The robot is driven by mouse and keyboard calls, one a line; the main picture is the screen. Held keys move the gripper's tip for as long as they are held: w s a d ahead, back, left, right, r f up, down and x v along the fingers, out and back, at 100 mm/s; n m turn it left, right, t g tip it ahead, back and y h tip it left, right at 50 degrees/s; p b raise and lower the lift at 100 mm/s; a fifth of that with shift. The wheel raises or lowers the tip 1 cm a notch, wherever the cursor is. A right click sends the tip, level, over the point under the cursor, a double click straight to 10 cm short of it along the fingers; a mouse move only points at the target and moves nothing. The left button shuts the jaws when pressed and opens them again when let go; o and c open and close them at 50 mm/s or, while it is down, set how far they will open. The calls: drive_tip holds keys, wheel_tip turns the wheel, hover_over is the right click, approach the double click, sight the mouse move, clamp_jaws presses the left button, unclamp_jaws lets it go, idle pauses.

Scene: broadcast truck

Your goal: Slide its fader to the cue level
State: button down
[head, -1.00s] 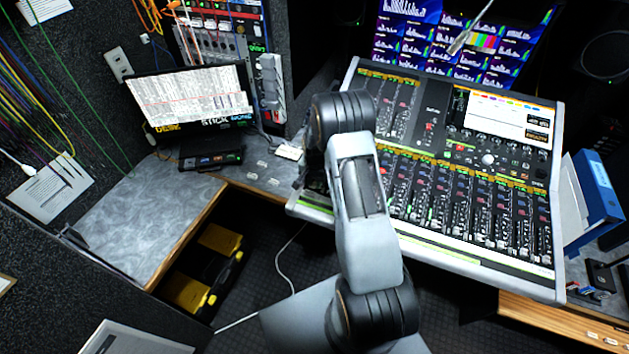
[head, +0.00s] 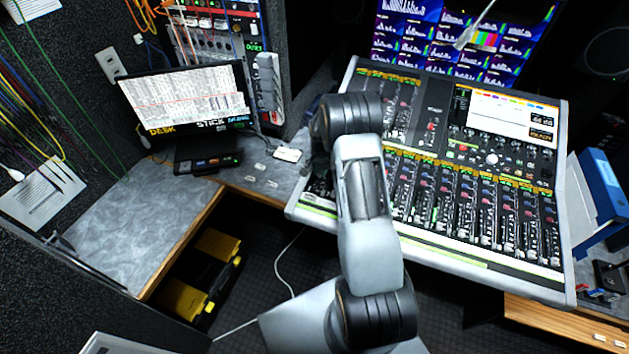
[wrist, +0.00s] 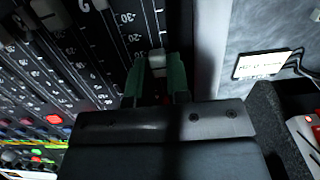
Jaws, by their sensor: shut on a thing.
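The mixing console (head: 430,255) fills the right of the head view, with rows of channel strips and faders. My gripper is hidden behind my arm in the head view, at the console's left end. In the wrist view, my gripper (wrist: 155,82) has its two green fingers closed on a pale fader cap (wrist: 157,60). The cap sits in the track of the outermost strip (wrist: 148,22), beside the console's pale side edge (wrist: 208,50). White scale marks with numbers run along this strip. The cue level mark cannot be made out.
A grey desk (head: 125,225) with a monitor (head: 187,97) stands left of the console. A white labelled card (wrist: 262,64) lies close beside the console edge. A blue binder (head: 602,185) is at the right. Yellow-and-black cases (head: 215,245) sit under the desk.

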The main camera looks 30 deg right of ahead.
drive_tip(key=shift+w+d+r, duration=0.1)
drive_tip(key=shift+w+d, duration=0.35)
drive_tip(key=shift+w, duration=0.05)
drive_tip(key=c, duration=1.4)
unclamp_jaws()
drive_tip(key=shift+o, duration=0.2)
wheel_tip(320, 180, up, 14)
drive_tip(key=b, duration=0.2)
